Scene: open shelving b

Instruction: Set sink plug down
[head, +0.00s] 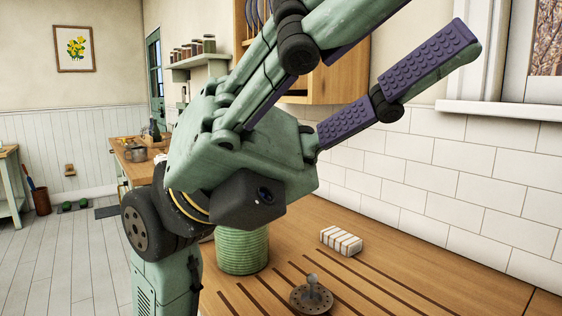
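The sink plug (312,296), a dark round disc with small holes and a grey knob on top, sits upright on the wooden counter at the bottom of the head view. It rests among the dark drainage grooves. My gripper (420,22) is large and close to the camera, up above the counter and pointing to the upper right. Its two fingers with purple ribbed pads are spread apart, with nothing seen between them. One finger runs out of the top of the picture. The gripper is well clear of the plug.
A ribbed green pot (242,250) stands left of the plug, partly hidden by my gripper. A white striped block (341,241) lies behind the plug near the tiled wall (440,170). A wooden wall cabinet (340,82) hangs behind the gripper. The grooved counter (470,275) is bare on the right.

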